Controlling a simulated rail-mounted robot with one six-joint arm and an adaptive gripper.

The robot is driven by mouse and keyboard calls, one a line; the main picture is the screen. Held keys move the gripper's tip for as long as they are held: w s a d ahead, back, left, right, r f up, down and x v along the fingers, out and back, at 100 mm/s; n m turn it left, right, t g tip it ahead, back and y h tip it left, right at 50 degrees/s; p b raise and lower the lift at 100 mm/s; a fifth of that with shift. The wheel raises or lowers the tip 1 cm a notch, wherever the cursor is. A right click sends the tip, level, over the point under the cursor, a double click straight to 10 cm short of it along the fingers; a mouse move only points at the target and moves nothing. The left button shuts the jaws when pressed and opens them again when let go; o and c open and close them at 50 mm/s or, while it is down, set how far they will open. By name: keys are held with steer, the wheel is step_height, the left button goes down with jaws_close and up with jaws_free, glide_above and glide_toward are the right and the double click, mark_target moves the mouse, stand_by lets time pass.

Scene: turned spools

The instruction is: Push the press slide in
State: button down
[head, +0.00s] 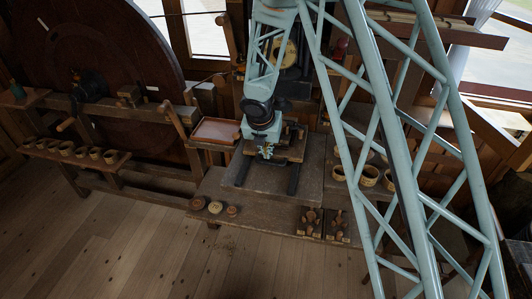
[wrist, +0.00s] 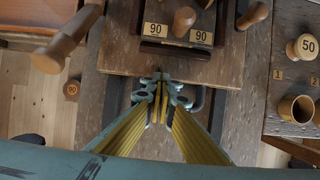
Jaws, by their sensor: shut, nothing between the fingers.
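A wooden board on two dark rails, which looks like the press slide (head: 291,153), stands on the bench in the middle of the head view, partly hidden by my arm. In the wrist view the board (wrist: 210,67) fills the upper middle, with a dark holder (wrist: 180,48) on it carrying two "90" labels and turned wooden pieces. My gripper (head: 266,152) is at the board's near edge. In the wrist view my gripper (wrist: 160,96) is shut and empty, its tips just short of that edge. I cannot tell whether they touch it.
Wooden pieces in labelled stands (head: 310,221) sit at the bench's front right. Several small round pieces (head: 215,207) lie at its front left. Bowls (head: 370,176) stand to the right, behind my lattice frame. A tray (head: 215,131) is at the left.

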steer(key=shift+w+d, duration=0.1)
steer(key=shift+w, duration=0.15)
steer(key=shift+r+p, duration=0.2)
steer(key=shift+p, duration=0.1)
steer(key=shift+r, duration=0.2)
steer(key=p+v, duration=0.6)
steer(key=v, duration=0.3)
steer(key=shift+s+p, duration=0.2)
steer(key=shift+p, duration=0.1)
stand_by(0.4)
steer(key=shift+r, duration=0.15)
steer(key=shift+r, duration=0.1)
stand_by(0.4)
